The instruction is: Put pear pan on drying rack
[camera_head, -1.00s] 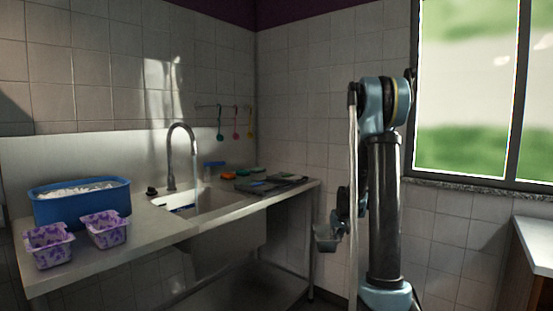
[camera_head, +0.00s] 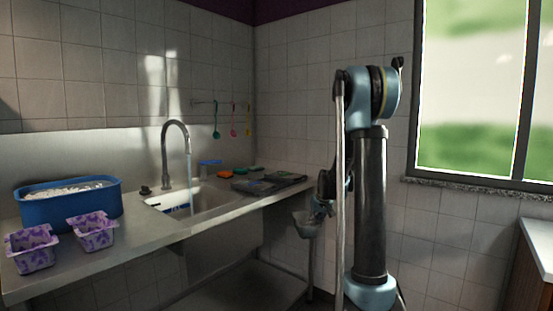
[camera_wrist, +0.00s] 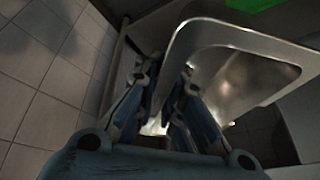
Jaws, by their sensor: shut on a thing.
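A grey metal pan (camera_head: 306,226), likely the pear pan, hangs below the right end of the counter in the head view. In the wrist view the shiny metal pan (camera_wrist: 290,48) fills the upper right, with its wide rim and hollow showing. My gripper (camera_wrist: 167,75) is shut on the pan's edge, its fingers close together. The gripper (camera_head: 322,208) is small and partly hidden by my arm in the head view. A flat dark item (camera_head: 268,184) on the counter right of the sink may be the drying rack; I cannot tell clearly.
The steel counter (camera_head: 125,240) has a sink (camera_head: 205,205) with water running from the faucet (camera_head: 166,150). A blue tub (camera_head: 70,208) and two purple-patterned containers (camera_head: 92,234) stand at the left. Small coloured items (camera_head: 228,171) lie behind the dark item. Utensils (camera_head: 233,120) hang above.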

